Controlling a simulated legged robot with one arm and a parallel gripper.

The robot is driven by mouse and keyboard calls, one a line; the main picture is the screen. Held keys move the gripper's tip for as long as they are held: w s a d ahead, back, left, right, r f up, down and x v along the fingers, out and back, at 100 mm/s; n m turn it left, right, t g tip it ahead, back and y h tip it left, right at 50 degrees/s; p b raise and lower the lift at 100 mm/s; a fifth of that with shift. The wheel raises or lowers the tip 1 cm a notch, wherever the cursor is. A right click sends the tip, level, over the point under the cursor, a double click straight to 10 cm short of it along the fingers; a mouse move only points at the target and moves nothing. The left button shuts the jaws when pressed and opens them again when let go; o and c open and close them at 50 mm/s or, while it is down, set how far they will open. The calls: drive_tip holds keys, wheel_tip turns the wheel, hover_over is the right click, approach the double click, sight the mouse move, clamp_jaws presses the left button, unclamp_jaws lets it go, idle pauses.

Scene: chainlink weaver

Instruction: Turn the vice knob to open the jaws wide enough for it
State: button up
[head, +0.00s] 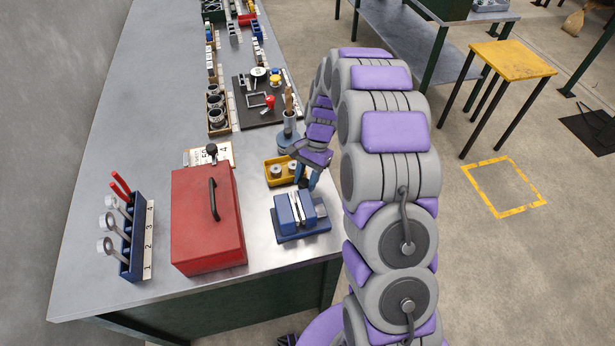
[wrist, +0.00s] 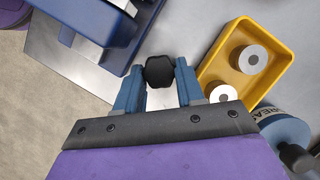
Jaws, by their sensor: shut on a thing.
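The blue vice (head: 299,214) stands on the bench near its right front edge, with pale jaws on top. Part of the vice (wrist: 90,20) also shows at the upper left of the wrist view. The black vice knob (wrist: 160,71) sits between my fingertips in the wrist view. My gripper (wrist: 158,76) is shut on the knob, with one blue finger on each side. In the head view my gripper (head: 307,177) is at the far side of the vice, and the knob is hidden there. How far the jaws are apart is hard to tell.
A yellow tray (head: 270,181) with metal rings lies close behind the vice; it is right of my fingers in the wrist view (wrist: 290,72). A grease container (wrist: 284,133) is beside it. A red toolbox (head: 190,230) stands left of the vice. The bench (head: 150,110) is clear farther left.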

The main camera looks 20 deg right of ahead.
drive_tip(key=shift+s+a+f, duration=0.1)
drive_tip(key=shift+s, duration=0.05)
drive_tip(key=o, duration=1)
drive_tip(key=shift+a, duration=0.2)
drive_tip(key=shift+d, duration=0.1)
drive_tip(key=shift+d+r, duration=0.15)
drive_tip(key=shift+r, duration=0.1)
drive_tip(key=p+v, duration=0.4)
drive_tip(key=v, duration=1.3)
drive_tip(key=shift+a, duration=0.2)
